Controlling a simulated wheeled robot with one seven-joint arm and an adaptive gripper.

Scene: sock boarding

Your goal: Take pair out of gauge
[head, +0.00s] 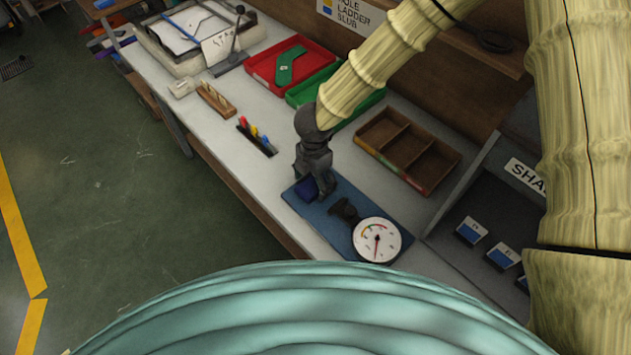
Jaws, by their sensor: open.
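The gauge has a blue base plate (335,222) on the bench and a round white dial (377,240) with a coloured arc and a red needle. A dark clamp-like part (345,210) stands beside the dial. A small dark navy bundle (305,190), which looks like the pair, is at the far left end of the base plate. My gripper (318,190) is open and points down at that end, right beside the bundle. It partly hides the bundle, and I cannot tell whether the fingers are around it or touching it.
A wooden tray with compartments (408,150) lies behind the gauge. A red tray (262,70) holding a green piece (290,65) and a green tray (365,103) stand further back. Coloured pegs (254,133) are to the left. A dark rack with labelled slots (486,240) is at the right.

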